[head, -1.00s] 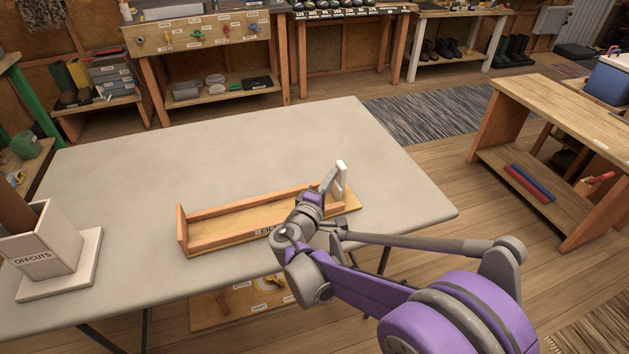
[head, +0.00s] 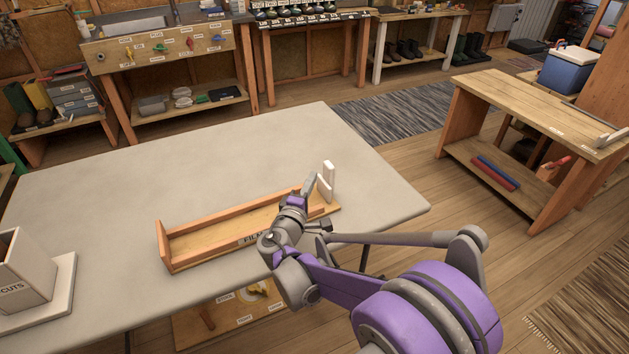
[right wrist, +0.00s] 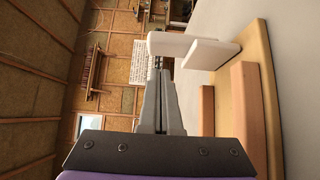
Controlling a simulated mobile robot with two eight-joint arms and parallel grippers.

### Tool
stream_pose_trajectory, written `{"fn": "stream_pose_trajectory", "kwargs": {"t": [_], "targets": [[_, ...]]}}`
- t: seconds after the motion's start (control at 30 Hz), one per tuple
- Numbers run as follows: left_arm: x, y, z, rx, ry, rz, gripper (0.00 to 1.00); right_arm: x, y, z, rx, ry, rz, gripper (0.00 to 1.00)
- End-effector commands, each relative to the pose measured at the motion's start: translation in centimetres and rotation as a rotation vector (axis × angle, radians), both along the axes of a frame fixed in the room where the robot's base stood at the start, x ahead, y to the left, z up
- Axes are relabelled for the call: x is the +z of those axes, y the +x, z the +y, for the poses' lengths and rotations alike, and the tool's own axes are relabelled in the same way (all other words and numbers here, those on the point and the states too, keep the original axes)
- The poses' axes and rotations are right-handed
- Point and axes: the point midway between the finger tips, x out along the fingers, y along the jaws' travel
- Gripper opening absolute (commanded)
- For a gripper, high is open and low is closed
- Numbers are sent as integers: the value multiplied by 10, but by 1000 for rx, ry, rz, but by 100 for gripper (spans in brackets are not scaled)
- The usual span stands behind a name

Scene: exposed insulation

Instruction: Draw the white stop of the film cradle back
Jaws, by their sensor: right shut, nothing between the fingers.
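The film cradle (head: 200,245) is a long wooden trough lying on the grey table. Its white stop (head: 328,182) stands upright at the right end, and also shows in the right wrist view (right wrist: 205,53) above the cradle's wooden base (right wrist: 262,75). My right gripper (head: 313,182) is at that end, just left of the stop in the head view. In the right wrist view its fingers (right wrist: 160,95) are together and empty, with the tips close to the stop's white parts. I cannot tell whether they touch. My arm hides part of the cradle's front. My left gripper is out of view.
A pale offcuts box (head: 22,270) stands on a white base at the table's left. The grey table (head: 200,150) is clear behind the cradle. A wooden bench (head: 535,110) stands to the right, across the floor.

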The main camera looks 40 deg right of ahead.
Motion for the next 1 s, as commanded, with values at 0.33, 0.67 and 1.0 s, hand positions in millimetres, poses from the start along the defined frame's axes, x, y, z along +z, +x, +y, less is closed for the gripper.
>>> {"fn": "stream_pose_trajectory", "kwargs": {"t": [0.33,0.67,1.0], "targets": [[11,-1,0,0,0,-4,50,1,-33,59,5,1,0,0],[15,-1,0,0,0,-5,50,0,-52,87,1,-1,1,0],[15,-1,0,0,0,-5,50,-10,-71,81,-24,113,31,0]]}}
